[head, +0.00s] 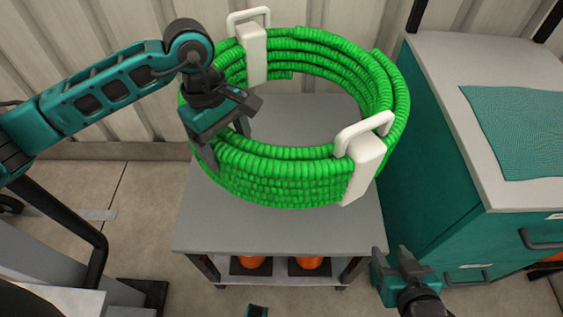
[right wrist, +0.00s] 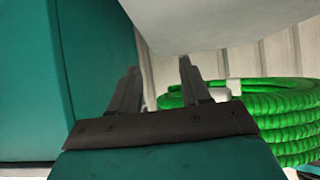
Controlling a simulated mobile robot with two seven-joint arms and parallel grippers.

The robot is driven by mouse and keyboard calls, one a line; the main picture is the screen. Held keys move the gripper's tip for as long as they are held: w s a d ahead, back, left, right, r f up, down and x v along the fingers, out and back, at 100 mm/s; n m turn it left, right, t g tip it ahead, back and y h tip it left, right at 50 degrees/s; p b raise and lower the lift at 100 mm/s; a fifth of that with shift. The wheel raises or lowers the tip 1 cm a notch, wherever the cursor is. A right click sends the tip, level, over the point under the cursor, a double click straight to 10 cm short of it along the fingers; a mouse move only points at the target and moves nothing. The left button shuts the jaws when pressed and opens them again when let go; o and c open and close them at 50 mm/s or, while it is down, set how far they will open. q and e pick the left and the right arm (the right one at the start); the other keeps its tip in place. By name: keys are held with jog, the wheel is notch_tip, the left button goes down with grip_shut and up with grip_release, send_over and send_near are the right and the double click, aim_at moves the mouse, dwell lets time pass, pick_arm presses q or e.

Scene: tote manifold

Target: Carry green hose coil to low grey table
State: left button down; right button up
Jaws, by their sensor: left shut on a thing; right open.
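The green hose coil (head: 285,170) is a wide ring of ribbed hose with two white handled clamps, at the back left and front right. It is over the grey table (head: 215,225); I cannot tell whether it rests on the top or hangs just above. My left gripper (head: 226,143) is shut on the left front wall of the coil, partly hiding it. My right gripper (head: 385,268) is open and empty, low in front of the table's right corner. The right wrist view shows its two fingers apart (right wrist: 157,82), with the coil (right wrist: 285,110) to their right.
A teal cabinet (head: 435,165) with a grey top and a teal mat (head: 520,130) stands close on the table's right. Orange cones (head: 308,263) sit on the table's lower shelf. A corrugated wall (head: 110,60) is behind. Floor on the left is mostly clear.

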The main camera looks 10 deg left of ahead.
aim_at(234, 131)
pick_arm(q)
jog(key=w+d+r+n+b, duration=0.1)
jog(key=b, duration=0.3)
jog(key=shift+w+d+r+n+t+b, duration=0.1)
jog(key=shift+w+n+t+b, duration=0.05)
jog(key=shift+n+t+b, duration=0.2)
jog(key=shift+d+r+n+b, duration=0.1)
jog(key=shift+r+n+b, duration=0.3)
jog(key=shift+b, duration=0.65)
jog(key=shift+r+b, duration=0.45)
jog(key=shift+b, duration=0.25)
notch_tip(234, 131, down, 16)
jog(key=b, duration=0.3)
jog(key=shift+d+b, duration=0.1)
jog(key=shift+b, duration=0.2)
notch_tip(234, 131, down, 4)
jog(key=shift+r+b, duration=0.15)
jog(key=shift+b, duration=0.35)
jog(key=shift+c, duration=2)
grip_release()
jog(key=shift+s+f, duration=0.25)
jog(key=shift+s, duration=0.05)
jog(key=o, duration=0.4)
pick_arm(e)
jog(key=w+a+f+y, duration=0.1)
jog(key=w+a+f, duration=0.1)
jog(key=f, duration=0.6)
jog(key=shift+a+f, duration=0.3)
jog(key=shift+a, duration=0.2)
